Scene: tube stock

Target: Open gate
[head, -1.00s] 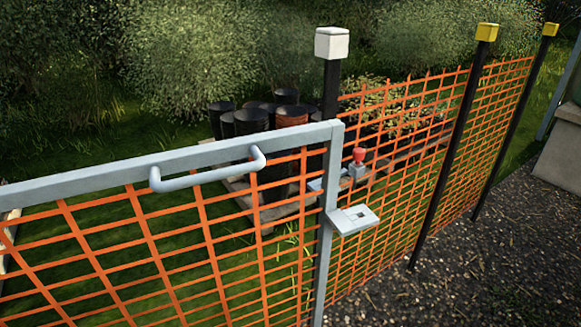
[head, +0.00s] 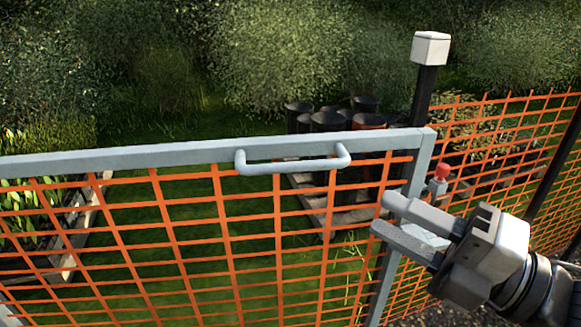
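The gate has a grey metal frame (head: 130,157) filled with orange mesh. It stands in line with the white-capped post (head: 431,48) and looks closed. A grey U-shaped handle (head: 290,167) is fixed on its top rail. My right gripper (head: 381,213) comes in from the lower right, at the gate's right upright. Its two fingers are apart, with a gap between them. A pale latch plate (head: 426,237) shows partly between and behind the fingers; I cannot tell whether they touch it. A red knob (head: 442,171) on a grey block is just beyond. My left gripper is not in view.
Orange mesh fence (head: 500,140) runs on to the right from the post. Behind the gate are several black pots (head: 328,122) on a low platform, a planted bed (head: 70,225) at left, grass and bushes.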

